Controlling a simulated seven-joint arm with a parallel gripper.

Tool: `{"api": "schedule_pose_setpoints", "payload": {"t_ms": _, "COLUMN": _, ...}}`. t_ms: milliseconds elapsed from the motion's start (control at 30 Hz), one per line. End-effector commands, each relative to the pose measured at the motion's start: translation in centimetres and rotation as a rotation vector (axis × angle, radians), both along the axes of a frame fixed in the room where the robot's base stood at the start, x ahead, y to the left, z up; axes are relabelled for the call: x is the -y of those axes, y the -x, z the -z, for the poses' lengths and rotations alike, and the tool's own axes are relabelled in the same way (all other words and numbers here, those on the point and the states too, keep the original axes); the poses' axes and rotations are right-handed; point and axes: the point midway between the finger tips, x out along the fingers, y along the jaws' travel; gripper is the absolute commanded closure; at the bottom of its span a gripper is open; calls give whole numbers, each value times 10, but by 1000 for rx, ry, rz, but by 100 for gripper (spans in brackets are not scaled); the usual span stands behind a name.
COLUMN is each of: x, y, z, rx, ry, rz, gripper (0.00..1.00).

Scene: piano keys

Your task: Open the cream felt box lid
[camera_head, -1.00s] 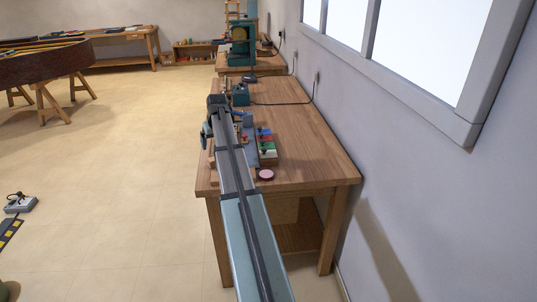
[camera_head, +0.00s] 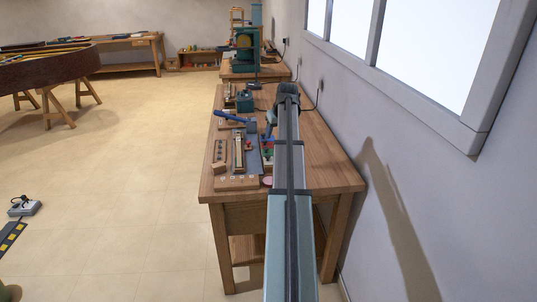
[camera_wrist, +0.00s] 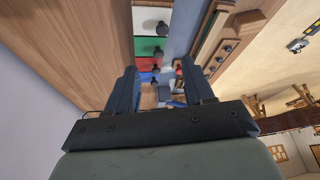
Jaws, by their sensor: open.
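A row of felt boxes with coloured lids shows in the wrist view: a cream-white lid (camera_wrist: 145,20) at the top, then a green lid (camera_wrist: 147,47), a red lid (camera_wrist: 146,64) and a blue lid (camera_wrist: 146,77). Dark round knobs stand along the right side of the row, one beside the cream lid (camera_wrist: 162,28). My gripper (camera_wrist: 160,72) is open, with nothing seen between its fingers. It is above the row, nearer the red and blue lids than the cream one. In the head view my arm hides most of the row.
The wooden bench (camera_head: 327,165) has clear room on its right, beside the wall. Left of the boxes lie a wooden key assembly (camera_head: 238,152) and a blue-handled tool (camera_head: 232,117). A pink disc (camera_head: 267,181) lies near the front. A teal block (camera_head: 245,101) stands farther back.

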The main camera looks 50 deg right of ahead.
Motion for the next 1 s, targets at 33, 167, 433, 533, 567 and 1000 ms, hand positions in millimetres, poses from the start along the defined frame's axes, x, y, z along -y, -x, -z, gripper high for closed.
{"api": "schedule_pose_setpoints", "payload": {"t_ms": 33, "x": -2, "y": 0, "z": 0, "rx": -5, "ry": 0, "rz": -30, "gripper": 48}}
{"api": "schedule_pose_setpoints", "payload": {"t_ms": 167, "x": -5, "y": 1, "z": 2, "rx": -19, "ry": 8, "rz": -89, "gripper": 48}}
{"api": "schedule_pose_setpoints", "payload": {"t_ms": 433, "x": -1, "y": -7, "z": 21, "rx": -24, "ry": 14, "rz": -107, "gripper": 48}}
{"api": "schedule_pose_setpoints", "payload": {"t_ms": 533, "x": 1, "y": -13, "z": 36, "rx": -24, "ry": 14, "rz": -107, "gripper": 48}}
{"api": "schedule_pose_setpoints", "payload": {"t_ms": 567, "x": 2, "y": -15, "z": 41, "rx": -24, "ry": 14, "rz": -107, "gripper": 48}}
{"api": "schedule_pose_setpoints", "payload": {"t_ms": 1000, "x": 13, "y": -40, "z": 108, "rx": -25, "ry": 15, "rz": -106, "gripper": 48}}
